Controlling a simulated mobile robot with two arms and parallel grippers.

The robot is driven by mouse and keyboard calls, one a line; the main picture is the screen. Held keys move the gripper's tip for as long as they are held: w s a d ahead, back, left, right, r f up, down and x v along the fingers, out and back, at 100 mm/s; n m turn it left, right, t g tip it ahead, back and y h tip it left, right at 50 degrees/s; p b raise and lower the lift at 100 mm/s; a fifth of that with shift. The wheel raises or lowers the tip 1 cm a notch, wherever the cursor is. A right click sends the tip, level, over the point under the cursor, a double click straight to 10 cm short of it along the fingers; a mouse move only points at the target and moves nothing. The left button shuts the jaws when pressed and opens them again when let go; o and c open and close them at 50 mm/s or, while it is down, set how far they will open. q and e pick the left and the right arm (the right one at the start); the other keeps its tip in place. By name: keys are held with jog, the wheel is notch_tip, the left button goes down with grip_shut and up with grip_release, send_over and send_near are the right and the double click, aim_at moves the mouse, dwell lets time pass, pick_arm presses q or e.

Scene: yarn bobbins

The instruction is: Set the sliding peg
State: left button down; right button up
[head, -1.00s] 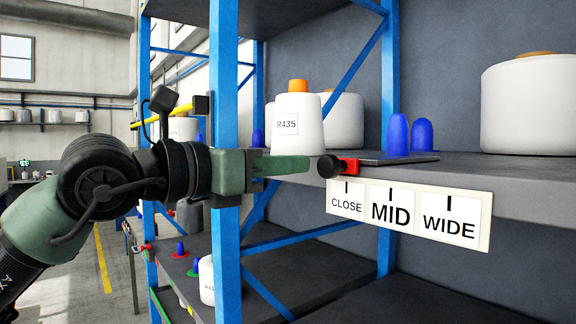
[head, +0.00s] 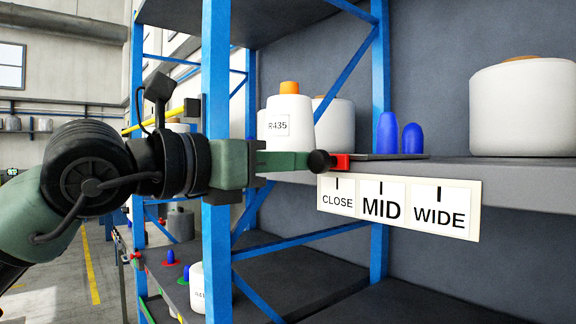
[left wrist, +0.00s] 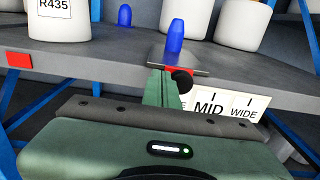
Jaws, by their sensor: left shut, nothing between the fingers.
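The slider has a black knob (head: 319,161) and a red block (head: 342,162) at the front of a dark plate (head: 400,157) on the shelf. The red block is above the CLOSE mark of the label strip (head: 400,207). Two blue pegs (head: 388,134) (head: 412,139) stand by the plate. In the left wrist view one blue peg (left wrist: 175,38) rises from the plate behind the red block (left wrist: 168,68). My left gripper (head: 306,162) is shut and empty, its tip at the left side of the knob. Whether they touch is unclear. My right gripper is out of view.
A white bobbin marked R435 (head: 285,124) stands on the shelf behind my fingers. A large white bobbin (head: 525,110) is at the right. A blue rack post (head: 216,80) is close to my left wrist. The space before the labels is clear.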

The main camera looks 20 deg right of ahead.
aim_at(330, 164)
pick_arm(q)
jog(key=shift+s, duration=0.1)
jog(key=shift+s+d+f+b, duration=0.1)
jog(key=shift+s+d+b, duration=0.3)
jog(key=shift+s+b, duration=0.6)
jog(key=shift+s+d+r+b, duration=0.1)
jog(key=shift+s+d+b, duration=0.25)
jog(key=shift+s+b, duration=0.6)
jog(key=shift+s+d+f+b, duration=0.1)
jog(key=shift+s+d+b, duration=0.3)
jog(key=shift+s+b, duration=0.55)
jog(key=shift+s+d, duration=0.15)
jog(key=shift+s, duration=0.4)
jog(key=shift+w, duration=0.15)
